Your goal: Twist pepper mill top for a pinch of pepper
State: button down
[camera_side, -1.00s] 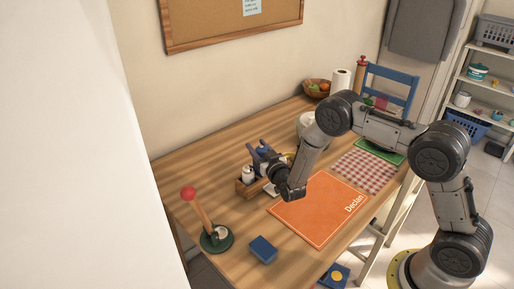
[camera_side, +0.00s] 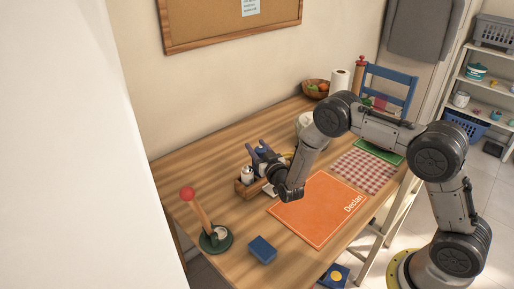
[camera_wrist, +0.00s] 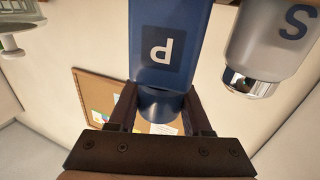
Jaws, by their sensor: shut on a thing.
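The pepper mill (camera_wrist: 165,28) is blue with a letter P in a dark square, and it appears upside down in the wrist view. My gripper (camera_wrist: 162,104) is shut on its narrower blue end, with one dark finger on each side. In the side view my gripper (camera_side: 264,156) is above the wooden caddy (camera_side: 243,190), and the mill is hard to make out there. A grey-white shaker (camera_wrist: 270,40) marked S, with a silver cap, is beside the mill. A pale shaker (camera_side: 247,174) stands in the caddy.
An orange mat (camera_side: 310,215) lies right of the caddy. A blue box (camera_side: 263,249) and a red-knobbed stand (camera_side: 188,194) are near the front. A fruit bowl (camera_side: 316,87) and paper roll (camera_side: 340,80) stand at the back.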

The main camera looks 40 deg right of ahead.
dwell(0.4)
jog(key=shift+c, duration=1.7)
grip_release()
jog(key=v, duration=1.4)
